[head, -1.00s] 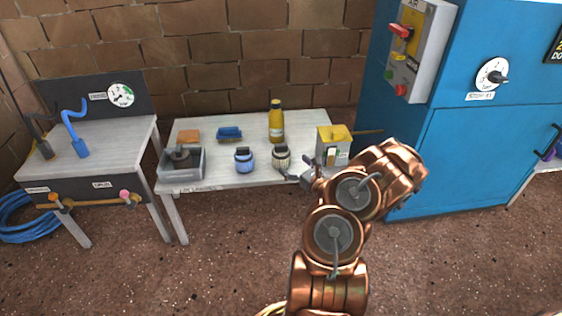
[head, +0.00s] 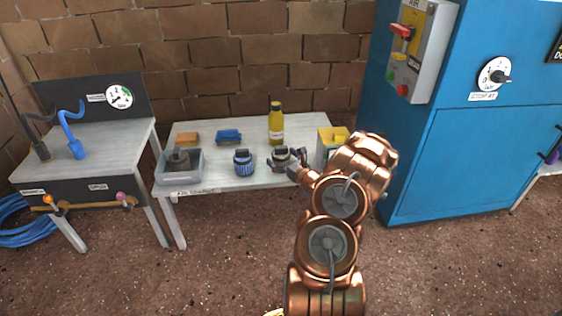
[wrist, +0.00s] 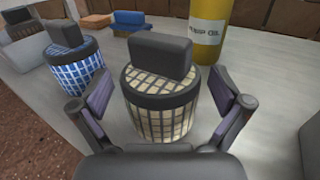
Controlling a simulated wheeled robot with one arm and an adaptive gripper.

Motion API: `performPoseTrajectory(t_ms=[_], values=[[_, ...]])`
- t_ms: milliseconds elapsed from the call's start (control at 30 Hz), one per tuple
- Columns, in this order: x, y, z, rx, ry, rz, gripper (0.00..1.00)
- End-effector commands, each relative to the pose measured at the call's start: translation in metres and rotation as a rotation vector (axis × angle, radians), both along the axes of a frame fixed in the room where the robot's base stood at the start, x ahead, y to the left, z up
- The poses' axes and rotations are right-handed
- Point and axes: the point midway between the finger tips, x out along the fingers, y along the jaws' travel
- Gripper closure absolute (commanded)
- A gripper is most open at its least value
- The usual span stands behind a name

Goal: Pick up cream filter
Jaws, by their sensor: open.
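The cream filter (wrist: 160,104) is a short upright cylinder with a dark grid, a dark top rim and a dark block handle on top. In the head view the cream filter (head: 279,160) stands near the table's front edge, partly hidden by my gripper. My gripper (wrist: 165,108) is open in the wrist view, with one finger on either side of the filter. A gap shows between each finger and the filter. In the head view my gripper (head: 291,168) is at the filter's front right side.
The blue filter (wrist: 74,62) stands close on the left. A yellow oil bottle (head: 276,124) is behind. A yellow-and-white box (head: 327,143) is on the right, a grey bin (head: 180,167) at far left. Orange (head: 188,139) and blue (head: 229,136) blocks lie at the back of the white table (head: 216,181).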

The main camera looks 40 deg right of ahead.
Motion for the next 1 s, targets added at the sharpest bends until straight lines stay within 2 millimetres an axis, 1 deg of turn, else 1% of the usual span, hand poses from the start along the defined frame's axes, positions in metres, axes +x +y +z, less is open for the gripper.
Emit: performPoseTrajectory(t_ms=[67,667,700,900,1000], values=[[-0.0002,-0.0001,0.0001,0.0,0.0,0.0,0.01],[-0.0003,-0.0001,0.0001,0.0,0.0,0.0,0.64],[-0.0003,-0.0001,0.0001,0.0,0.0,0.0,0.65],[-0.0003,0.0,0.0005,0.0,0.0,0.0,0.65],[-0.0002,-0.0002,0.0039,0.0,-0.001,0.0,0.65]])
